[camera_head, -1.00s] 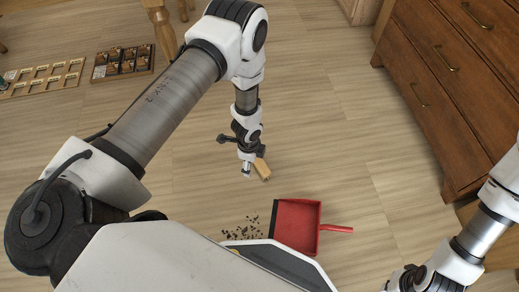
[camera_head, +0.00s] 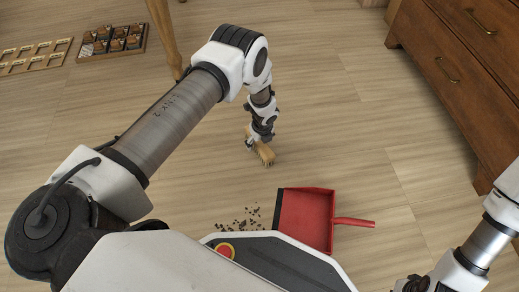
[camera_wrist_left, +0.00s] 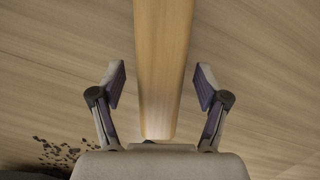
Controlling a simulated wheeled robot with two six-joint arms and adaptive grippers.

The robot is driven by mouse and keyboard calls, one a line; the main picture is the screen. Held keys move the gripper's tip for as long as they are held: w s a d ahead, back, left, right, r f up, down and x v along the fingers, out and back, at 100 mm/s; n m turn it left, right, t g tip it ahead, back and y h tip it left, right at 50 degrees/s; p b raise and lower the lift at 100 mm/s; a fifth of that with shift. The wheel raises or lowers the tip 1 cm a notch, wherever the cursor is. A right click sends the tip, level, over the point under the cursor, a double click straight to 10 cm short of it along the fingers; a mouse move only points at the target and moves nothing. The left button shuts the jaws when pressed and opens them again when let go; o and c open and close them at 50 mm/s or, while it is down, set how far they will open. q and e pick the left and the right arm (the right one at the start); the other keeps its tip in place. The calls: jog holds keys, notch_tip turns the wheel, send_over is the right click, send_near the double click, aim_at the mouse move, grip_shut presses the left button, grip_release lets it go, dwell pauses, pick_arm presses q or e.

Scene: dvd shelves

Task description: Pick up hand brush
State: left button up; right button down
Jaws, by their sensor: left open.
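The hand brush (camera_head: 264,153) has a light wooden body with pale bristles and is at the floor below my left gripper. In the left wrist view its long wooden handle (camera_wrist_left: 162,65) runs down the middle between the two fingers. My left gripper (camera_head: 254,145) is open, with one finger on each side of the handle and a gap on both sides; it also shows in the left wrist view (camera_wrist_left: 160,85). The fingertips are partly hidden in the head view. My right arm is at the lower right, and its fingers cannot be made out.
A red dustpan (camera_head: 308,218) lies on the floor, handle to the right. Dark crumbs (camera_head: 240,222) are scattered left of it. A wooden drawer cabinet (camera_head: 455,75) stands at the right. A wooden leg (camera_head: 163,35) and flat trays (camera_head: 112,40) are at the upper left.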

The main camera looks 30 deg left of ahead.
pick_arm(q)
jog(key=shift+r, duration=0.15)
jog(key=shift+c, duration=0.7)
jog(key=c, duration=1.2)
notch_tip(320, 180, up, 9)
jog(key=p, duration=0.6)
jog(key=shift+r, duration=0.6)
jog(key=shift+f, duration=0.1)
